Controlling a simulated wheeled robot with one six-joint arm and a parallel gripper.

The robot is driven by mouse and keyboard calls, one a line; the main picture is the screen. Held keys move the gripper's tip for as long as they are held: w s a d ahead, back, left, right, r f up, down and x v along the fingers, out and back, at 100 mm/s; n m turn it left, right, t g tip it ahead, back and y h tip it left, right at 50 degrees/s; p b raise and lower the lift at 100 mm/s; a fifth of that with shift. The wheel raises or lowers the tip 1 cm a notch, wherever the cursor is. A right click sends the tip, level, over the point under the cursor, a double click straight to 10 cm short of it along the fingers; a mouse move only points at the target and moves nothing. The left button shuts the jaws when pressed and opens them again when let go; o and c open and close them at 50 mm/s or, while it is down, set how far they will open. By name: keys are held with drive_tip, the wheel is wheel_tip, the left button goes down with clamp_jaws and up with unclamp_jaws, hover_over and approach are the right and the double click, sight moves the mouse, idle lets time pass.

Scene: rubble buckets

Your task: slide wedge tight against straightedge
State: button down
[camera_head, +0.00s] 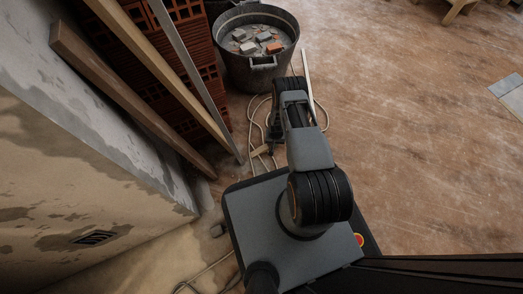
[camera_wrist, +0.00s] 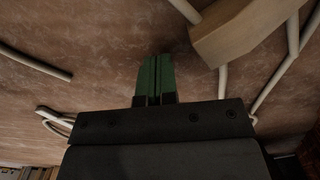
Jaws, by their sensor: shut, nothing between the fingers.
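A pale wooden block, which looks like the wedge (camera_head: 261,152), lies on the floor just left of my gripper in the head view. In the wrist view the wedge (camera_wrist: 238,28) is at the upper right, apart from the fingertips. A long grey metal bar, likely the straightedge (camera_head: 192,72), leans at the left with its foot on the floor left of the wedge. A small gap seems to lie between them; exact contact is hard to tell. My gripper (camera_wrist: 155,58) has green fingers, shut and empty, pointing over bare floor. In the head view it is dark and partly hidden by my arm.
Pale cable (camera_head: 253,113) loops over the floor around the wedge. A rubble bucket (camera_head: 262,75) stands behind. Wooden planks (camera_head: 130,98) and red hollow bricks (camera_head: 208,93) line the left wall. A thin pale bar (camera_head: 306,72) is beside the bucket.

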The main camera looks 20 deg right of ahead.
sight(265, 147)
drive_tip(key=shift+a, duration=0.15)
drive_tip(key=shift+s+a, duration=0.2)
drive_tip(key=shift+a, duration=1.3)
drive_tip(key=shift+s+a, duration=0.15)
drive_tip(key=shift+a, duration=1.3)
drive_tip(key=shift+d, duration=0.2)
drive_tip(key=shift+w+d, duration=0.15)
drive_tip(key=shift+d, duration=0.95)
wheel_tip(265, 147, up, 9)
drive_tip(key=p, duration=0.6)
